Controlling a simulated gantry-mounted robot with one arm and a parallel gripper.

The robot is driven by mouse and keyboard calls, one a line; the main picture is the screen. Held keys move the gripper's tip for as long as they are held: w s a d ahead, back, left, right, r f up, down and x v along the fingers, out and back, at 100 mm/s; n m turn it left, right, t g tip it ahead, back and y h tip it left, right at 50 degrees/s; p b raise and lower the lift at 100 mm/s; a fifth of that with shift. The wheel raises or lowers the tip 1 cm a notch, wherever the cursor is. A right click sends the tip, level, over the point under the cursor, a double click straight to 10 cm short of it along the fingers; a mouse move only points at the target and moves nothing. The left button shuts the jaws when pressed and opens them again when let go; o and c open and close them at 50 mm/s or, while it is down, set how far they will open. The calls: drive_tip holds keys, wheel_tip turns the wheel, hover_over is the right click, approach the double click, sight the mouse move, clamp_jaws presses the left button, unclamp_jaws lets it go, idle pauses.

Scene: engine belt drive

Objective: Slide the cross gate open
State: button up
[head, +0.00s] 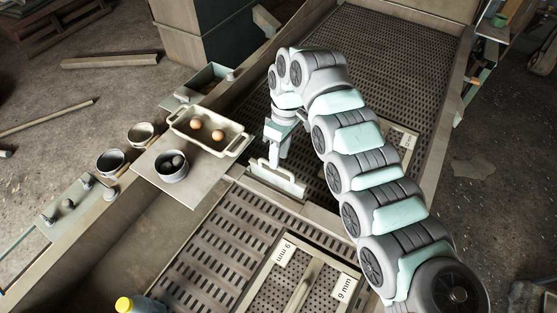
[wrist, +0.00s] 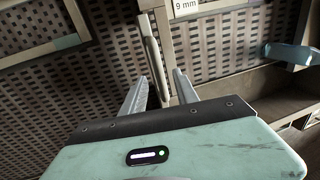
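The cross gate (head: 277,180) is a pale upright plate with a raised handle, set across the channel between two perforated decks in the head view. In the wrist view a pale upright bar (wrist: 152,58), apparently the gate's handle or upper edge, runs between my fingers. My gripper (head: 273,160) points down at the gate's handle. The wrist view shows my two fingers (wrist: 161,76) spread apart on either side of the bar, with a visible gap at the right finger. Contact on the left side cannot be told.
A tray (head: 238,145) with two brown eggs and a dark bowl (head: 171,166) stand on a side plate left of the gate. Two more bowls are further left. A framed screen marked 9 mm (head: 300,278) lies in front. My arm covers the channel's right side.

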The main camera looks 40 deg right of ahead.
wheel_tip(320, 180, up, 8)
drive_tip(key=d+b, duration=0.1)
drive_tip(key=shift+w+d+r, duration=0.15)
drive_tip(key=shift+w+d, duration=0.05)
drive_tip(key=shift+d, duration=0.1)
idle(0.4)
